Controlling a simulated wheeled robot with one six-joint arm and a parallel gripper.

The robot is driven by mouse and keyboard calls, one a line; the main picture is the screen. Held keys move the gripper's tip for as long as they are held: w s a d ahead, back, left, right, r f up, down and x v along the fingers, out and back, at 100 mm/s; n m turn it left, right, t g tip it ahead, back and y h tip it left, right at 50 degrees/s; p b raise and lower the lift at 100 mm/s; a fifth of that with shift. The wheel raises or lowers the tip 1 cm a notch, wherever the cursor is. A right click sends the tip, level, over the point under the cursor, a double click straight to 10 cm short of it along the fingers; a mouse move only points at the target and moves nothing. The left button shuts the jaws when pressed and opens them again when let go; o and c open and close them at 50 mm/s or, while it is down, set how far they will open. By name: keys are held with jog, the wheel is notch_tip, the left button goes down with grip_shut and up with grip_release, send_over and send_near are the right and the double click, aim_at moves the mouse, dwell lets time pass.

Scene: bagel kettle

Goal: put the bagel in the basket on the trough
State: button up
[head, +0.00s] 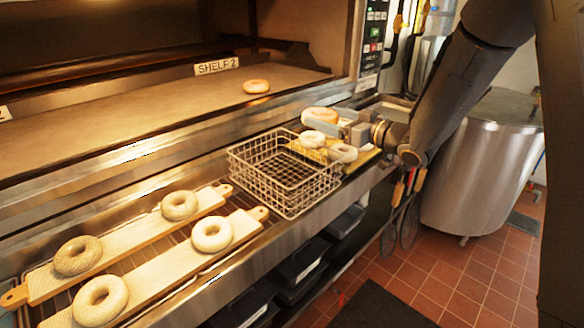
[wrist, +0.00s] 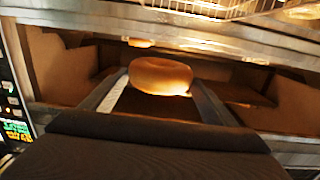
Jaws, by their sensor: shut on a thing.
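My gripper (head: 335,127) is shut on a golden-brown bagel (head: 319,115), just right of and beyond the basket in the head view. In the wrist view the held bagel (wrist: 160,76) sits between the two fingers of my gripper (wrist: 160,88). The wire basket (head: 290,204) stands on the metal trough (head: 225,278) and looks empty. Its wire edge also shows at the top of the wrist view (wrist: 205,8). The held bagel is outside the basket, above or beside the yellowish board; its exact height cannot be told.
Two pale bagels (head: 343,153) lie right of the basket at a yellowish board (head: 362,160). Two wooden boards (head: 150,228) with pale bagels lie left of it. Another bagel (head: 256,86) lies on the oven shelf (head: 150,113). A steel kettle (head: 480,175) stands at the right.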

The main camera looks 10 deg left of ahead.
notch_tip(320, 180, down, 10)
jog(key=p, duration=0.2)
jog(key=shift+r+p, duration=0.15)
jog(key=shift+p, duration=0.2)
jog(key=shift+f+b, duration=0.3)
jog(key=shift+f, duration=0.2)
jog(key=shift+f, duration=0.15)
jog(key=o, duration=1.1)
